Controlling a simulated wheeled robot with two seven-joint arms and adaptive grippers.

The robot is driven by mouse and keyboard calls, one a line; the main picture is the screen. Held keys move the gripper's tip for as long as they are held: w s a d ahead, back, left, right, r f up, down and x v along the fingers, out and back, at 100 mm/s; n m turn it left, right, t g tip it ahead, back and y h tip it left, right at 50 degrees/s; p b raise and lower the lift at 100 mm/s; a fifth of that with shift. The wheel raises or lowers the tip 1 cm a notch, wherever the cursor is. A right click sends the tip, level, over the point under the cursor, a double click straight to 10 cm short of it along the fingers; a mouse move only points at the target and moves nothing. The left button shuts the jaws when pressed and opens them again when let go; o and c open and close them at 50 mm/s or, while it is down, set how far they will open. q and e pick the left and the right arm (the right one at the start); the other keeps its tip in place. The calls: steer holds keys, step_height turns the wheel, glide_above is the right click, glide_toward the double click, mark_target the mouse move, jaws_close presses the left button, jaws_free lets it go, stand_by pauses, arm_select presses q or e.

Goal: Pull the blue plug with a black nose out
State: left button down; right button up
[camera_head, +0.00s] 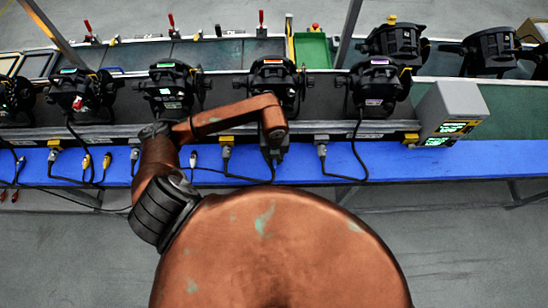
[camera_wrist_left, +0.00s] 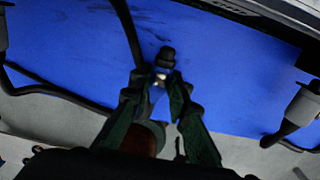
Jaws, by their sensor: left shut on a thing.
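My left gripper (camera_head: 274,150) reaches down over the blue shelf (camera_head: 400,164) in the head view. In the left wrist view its two fingers (camera_wrist_left: 160,100) are shut on a plug with a blue body (camera_wrist_left: 157,98), a pale collar and a black nose (camera_wrist_left: 166,57). The nose points away from the fingers, and its end shows against the blue shelf with no socket seen around it. I cannot tell its height above the shelf. The fingers hide part of the plug, and the arm hides it in the head view. My right gripper is not in view.
Several black par cans (camera_head: 378,86) stand in a row behind the shelf. Grey plugs with cables hang on both sides, such as one at the right (camera_head: 322,150) and one at the left (camera_head: 226,150). A grey box with green displays (camera_head: 452,112) stands at the right.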

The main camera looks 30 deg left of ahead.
arm_select(q)
steer(key=c, duration=2.2)
jaws_free()
steer(key=o, duration=0.5)
steer(key=shift+c, duration=0.2)
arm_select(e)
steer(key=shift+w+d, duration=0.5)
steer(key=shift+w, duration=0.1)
arm_select(q)
steer(key=shift+r, duration=0.1)
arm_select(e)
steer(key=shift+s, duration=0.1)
arm_select(q)
steer(key=shift+r, duration=0.3)
step_height(320, 180, up, 11)
steer(key=shift+r, duration=0.15)
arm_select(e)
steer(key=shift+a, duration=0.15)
arm_select(q)
steer(key=shift+s, duration=0.1)
